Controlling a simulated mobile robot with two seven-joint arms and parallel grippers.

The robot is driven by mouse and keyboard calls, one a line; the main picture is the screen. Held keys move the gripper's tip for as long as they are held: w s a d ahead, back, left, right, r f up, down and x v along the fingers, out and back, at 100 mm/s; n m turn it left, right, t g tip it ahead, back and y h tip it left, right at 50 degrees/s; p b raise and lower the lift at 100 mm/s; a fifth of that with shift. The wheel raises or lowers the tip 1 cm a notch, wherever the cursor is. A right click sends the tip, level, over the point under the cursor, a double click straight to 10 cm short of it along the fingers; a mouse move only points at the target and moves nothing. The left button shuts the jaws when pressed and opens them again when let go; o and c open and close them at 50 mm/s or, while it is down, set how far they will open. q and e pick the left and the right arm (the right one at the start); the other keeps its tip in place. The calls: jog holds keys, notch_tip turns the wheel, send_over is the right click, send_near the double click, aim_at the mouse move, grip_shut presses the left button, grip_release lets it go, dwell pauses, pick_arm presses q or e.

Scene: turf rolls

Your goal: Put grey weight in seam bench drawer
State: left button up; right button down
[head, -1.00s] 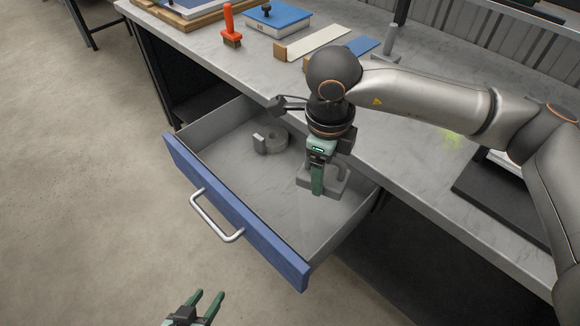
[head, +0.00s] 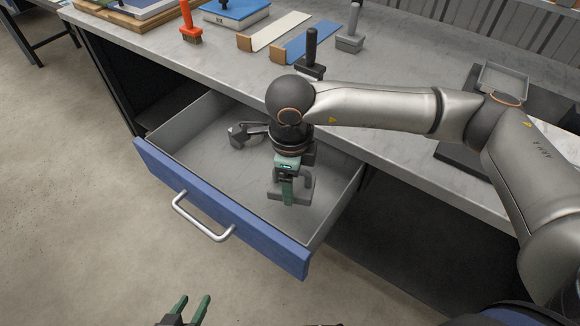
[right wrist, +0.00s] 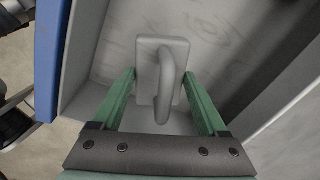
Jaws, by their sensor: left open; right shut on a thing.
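The grey weight (head: 304,189), a flat block with a loop handle, is inside the seam bench drawer, towards its right end. In the right wrist view the weight (right wrist: 152,60) sits between the two green fingers. My right gripper (head: 288,201) points down and is shut on it; it also shows in the right wrist view (right wrist: 160,76). I cannot tell whether the weight touches the drawer floor. The drawer (head: 225,210) is pulled open, with a blue front and silver handle. My left gripper (head: 195,298) is open and empty at the bottom edge, outside the drawer.
The bench top (head: 215,65) above holds an orange-handled tool (head: 188,22), a blue-topped box (head: 235,12) and sample strips. The drawer's middle is bare.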

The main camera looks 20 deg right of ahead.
jog(key=shift+f, duration=2.6)
jog(key=shift+f+b, duration=0.1)
jog(key=shift+b, duration=0.2)
jog(key=shift+c, duration=1.8)
grip_release()
jog(key=shift+f, duration=0.2)
jog(key=o, duration=0.4)
jog(key=shift+c, duration=0.2)
jog(key=shift+r, duration=0.1)
jog(key=r, duration=0.8)
jog(key=s+r+p, duration=0.1)
jog(key=r, duration=0.3)
jog(key=shift+a+r, duration=0.1)
jog(key=shift+a, duration=0.2)
